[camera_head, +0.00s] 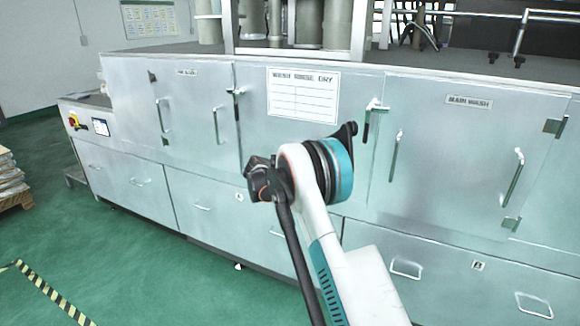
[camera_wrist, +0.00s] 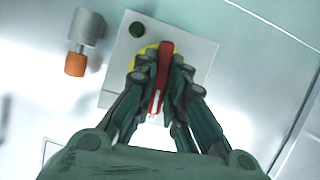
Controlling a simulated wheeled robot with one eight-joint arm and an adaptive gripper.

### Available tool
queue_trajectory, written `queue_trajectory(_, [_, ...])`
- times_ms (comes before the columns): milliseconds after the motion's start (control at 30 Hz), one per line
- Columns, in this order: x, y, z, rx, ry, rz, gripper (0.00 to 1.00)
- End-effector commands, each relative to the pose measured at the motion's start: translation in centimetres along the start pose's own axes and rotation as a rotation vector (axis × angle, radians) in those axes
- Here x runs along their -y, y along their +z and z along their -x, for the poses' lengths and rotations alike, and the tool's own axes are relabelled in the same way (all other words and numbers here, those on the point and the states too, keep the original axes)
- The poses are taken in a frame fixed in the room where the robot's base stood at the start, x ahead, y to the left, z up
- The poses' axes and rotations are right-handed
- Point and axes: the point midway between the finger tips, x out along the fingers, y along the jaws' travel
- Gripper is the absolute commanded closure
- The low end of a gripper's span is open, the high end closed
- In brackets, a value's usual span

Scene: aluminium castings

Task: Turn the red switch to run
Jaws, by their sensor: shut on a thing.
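In the wrist view, a red switch handle (camera_wrist: 166,52) stands on a yellow disc (camera_wrist: 150,54) on a pale square plate (camera_wrist: 198,48). My gripper (camera_wrist: 161,82) is shut on the red switch, with one dark green finger on each side of the handle. The handle runs up and down in this picture, tilted slightly. A white mark shows near its lower end. Much of the yellow disc is hidden by the handle and fingers. In the head view my arm covers the middle, and I cannot make out the gripper or this switch there.
A dark round button (camera_wrist: 138,30) sits on the plate. A grey cylinder with an orange end (camera_wrist: 75,64) sticks out left of it. The head view shows a long metal washing machine (camera_head: 303,96), another red-and-yellow switch (camera_head: 76,121) far left, and free green floor (camera_head: 125,260).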

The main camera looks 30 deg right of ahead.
Motion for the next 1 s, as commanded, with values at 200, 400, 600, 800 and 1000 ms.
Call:
queue_trajectory(200, [-0.06, 0.15, 0.03, 0.003, -0.036, -0.088, 1.0])
queue_trajectory(400, [-0.1, 0.17, 0.01, 0.002, -0.05, -0.123, 1.0])
queue_trajectory(600, [-0.09, 0.18, 0.0, 0.002, -0.054, -0.132, 1.0])
queue_trajectory(800, [-0.08, 0.19, 0.0, 0.003, -0.054, -0.132, 1.0])
queue_trajectory(1000, [-0.08, 0.15, 0.0, 0.002, -0.054, -0.131, 0.68])
